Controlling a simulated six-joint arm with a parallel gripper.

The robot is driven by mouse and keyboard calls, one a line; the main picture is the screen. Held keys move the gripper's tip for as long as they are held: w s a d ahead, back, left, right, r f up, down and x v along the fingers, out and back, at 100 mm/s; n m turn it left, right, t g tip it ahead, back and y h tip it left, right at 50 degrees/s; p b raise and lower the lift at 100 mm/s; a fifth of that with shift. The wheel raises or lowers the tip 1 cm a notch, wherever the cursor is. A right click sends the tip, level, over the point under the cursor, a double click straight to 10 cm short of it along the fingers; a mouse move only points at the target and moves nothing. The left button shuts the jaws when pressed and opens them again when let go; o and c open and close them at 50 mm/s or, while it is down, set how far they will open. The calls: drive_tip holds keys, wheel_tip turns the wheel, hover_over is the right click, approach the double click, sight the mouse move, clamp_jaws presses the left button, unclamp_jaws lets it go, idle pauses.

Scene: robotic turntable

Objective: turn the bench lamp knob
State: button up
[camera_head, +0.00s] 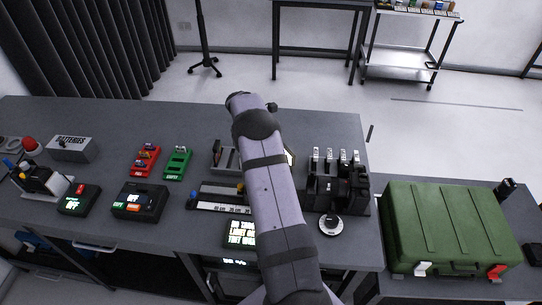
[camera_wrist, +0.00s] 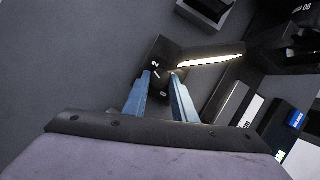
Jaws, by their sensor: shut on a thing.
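The bench lamp shows in the wrist view as a dark box (camera_wrist: 166,53) with small white dial marks, including a 2 and a 0, and a lit arm (camera_wrist: 212,60) reaching right. My gripper (camera_wrist: 161,75) is at the marked face, with its two blue-grey fingers a little apart and closed on the lamp knob. The knob is mostly hidden between the fingertips, so its pointer setting cannot be read. In the head view my arm covers the gripper and most of the lamp; only a bright sliver of the lamp (camera_head: 290,157) shows to the right of the arm.
The grey bench (camera_head: 100,118) holds red (camera_head: 145,160) and green (camera_head: 178,163) trays, a batteries box (camera_head: 73,148) and small display boxes (camera_head: 139,202). A black rack (camera_head: 338,190) and round dial (camera_head: 331,226) stand right of my arm. A green case (camera_head: 450,229) is farther right.

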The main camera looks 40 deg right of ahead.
drive_tip(key=shift+w+d+m+g+y+b, duration=0.1)
drive_tip(key=shift+m+g+y+b, duration=0.2)
drive_tip(key=shift+m, duration=0.7)
drive_tip(key=shift+w+d+m+g+y+b, duration=0.1)
drive_tip(key=shift+m+g, duration=0.3)
drive_tip(key=shift+m, duration=0.6)
drive_tip(key=shift+r, duration=0.1)
drive_tip(key=o, duration=0.8)
drive_tip(key=shift+c, duration=0.2)
drive_tip(key=shift+w+a+r+b, duration=0.2)
drive_tip(key=shift+r+b, duration=0.1)
drive_tip(key=shift+r, duration=0.1)
drive_tip(key=v, duration=0.5)
drive_tip(key=shift+s+d, duration=0.1)
drive_tip(key=shift+s, duration=0.05)
drive_tip(key=shift+w+a+r+p, duration=0.1)
drive_tip(key=shift+r+p, duration=0.15)
drive_tip(key=shift+r, duration=0.1)
drive_tip(key=shift+w+a+r+p, duration=0.1)
drive_tip(key=shift+a+r+p, duration=0.05)
drive_tip(key=shift+r+p, duration=0.15)
